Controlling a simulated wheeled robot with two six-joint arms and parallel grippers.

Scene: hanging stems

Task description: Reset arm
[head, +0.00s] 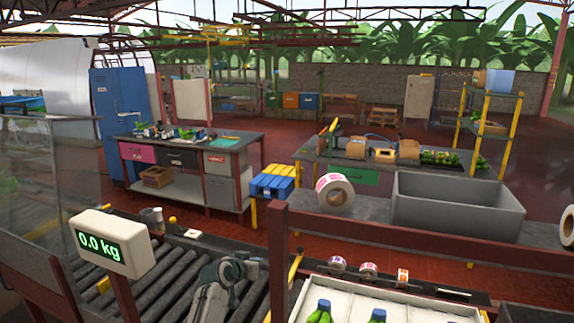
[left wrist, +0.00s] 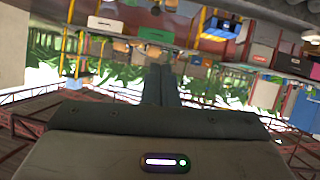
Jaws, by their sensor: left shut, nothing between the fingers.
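My left arm (head: 222,285) shows at the bottom middle of the head view, above the roller conveyor. In the left wrist view my left gripper (left wrist: 159,72) has its two dark fingers together, with nothing between them. That view is turned upside down, with the workshop's tables along its top edge and the green plants below them. The fingers touch no object there. My right gripper is in neither view.
A scale display (head: 100,243) reading 0.0 kg stands left of the arm. A white tray (head: 395,292) with green bananas lies to the right, behind it a red-brown rail (head: 400,252). A grey tub (head: 455,205) and a label roll (head: 334,193) stand farther back.

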